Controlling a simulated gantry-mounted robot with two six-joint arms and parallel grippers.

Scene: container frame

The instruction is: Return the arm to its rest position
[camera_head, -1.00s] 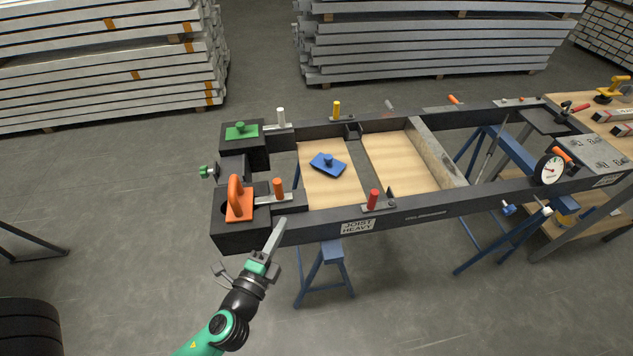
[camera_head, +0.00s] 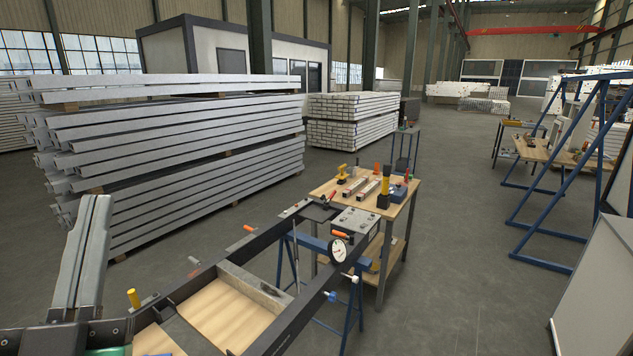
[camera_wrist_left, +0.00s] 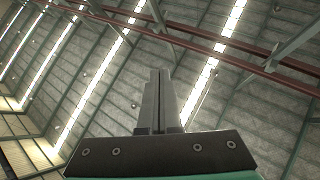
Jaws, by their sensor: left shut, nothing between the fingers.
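My left gripper (camera_head: 92,215) stands upright at the lower left of the head view, close to the camera. Its two grey fingers are pressed together with nothing between them. In the left wrist view the shut fingers (camera_wrist_left: 158,95) point up at the roof, with no object near them. My right gripper is in neither view.
The dark container frame (camera_head: 268,240) runs from the lower left to a wooden workbench (camera_head: 398,212) holding tools. A dial gauge (camera_head: 339,250) sits on the frame. Stacked grey beams (camera_head: 200,140) stand behind. Floor (camera_head: 480,290) is open on the right, beside a blue rack (camera_head: 545,229).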

